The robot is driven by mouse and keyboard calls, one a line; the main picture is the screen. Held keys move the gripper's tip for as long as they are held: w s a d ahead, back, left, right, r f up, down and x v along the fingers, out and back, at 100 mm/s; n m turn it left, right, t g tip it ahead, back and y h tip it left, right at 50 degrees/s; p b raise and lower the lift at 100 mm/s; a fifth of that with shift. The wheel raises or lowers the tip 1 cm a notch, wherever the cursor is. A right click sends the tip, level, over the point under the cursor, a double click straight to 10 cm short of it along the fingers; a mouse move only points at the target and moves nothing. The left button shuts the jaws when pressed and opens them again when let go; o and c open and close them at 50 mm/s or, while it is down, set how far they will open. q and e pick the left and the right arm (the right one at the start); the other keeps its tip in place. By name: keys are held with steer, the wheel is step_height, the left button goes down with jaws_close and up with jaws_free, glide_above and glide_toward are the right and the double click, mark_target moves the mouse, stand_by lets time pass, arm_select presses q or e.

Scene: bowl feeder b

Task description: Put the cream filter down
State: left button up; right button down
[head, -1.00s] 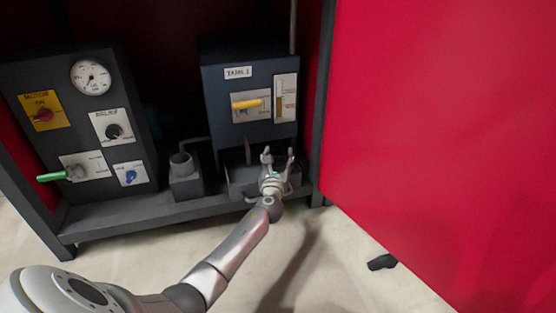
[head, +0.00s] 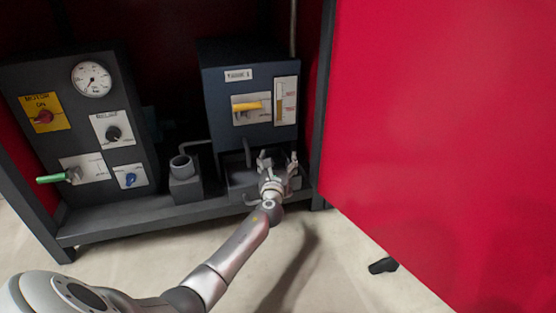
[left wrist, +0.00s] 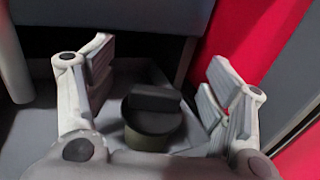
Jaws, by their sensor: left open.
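A round dark-topped part with a raised bar grip, probably the cream filter (left wrist: 153,120), stands upright between my fingers in the left wrist view. Its low side looks dull olive-beige, and its lower part is partly hidden by my gripper. My left gripper (head: 278,160) is open at the tray below the blue box; it also shows in the left wrist view (left wrist: 158,68). Both fingers are spread, with gaps to the part on each side. In the head view I cannot make the part out behind my gripper. My right gripper is not in view.
The grey tray (head: 237,178) sits under the blue box (head: 225,95) with its yellow handle. A dark block with a cup (head: 184,180) is to its left, then a control panel (head: 80,125). A red door panel (head: 440,130) stands close on the right.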

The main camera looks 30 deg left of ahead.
arm_select(q)
steer(key=shift+s+d+f, duration=0.15)
steer(key=shift+f, duration=0.5)
steer(key=shift+r+p, duration=0.25)
steer(key=shift+p, duration=0.15)
steer(key=p+v, duration=0.2)
steer(key=v, duration=0.1)
steer(key=p+v, duration=0.2)
steer(key=v, duration=0.2)
steer(key=r+p+v, duration=0.1)
steer(key=p+v, duration=0.1)
steer(key=v, duration=0.2)
steer(key=shift+r, duration=0.1)
steer(key=shift+s+d, duration=0.1)
steer(key=shift+s, duration=0.25)
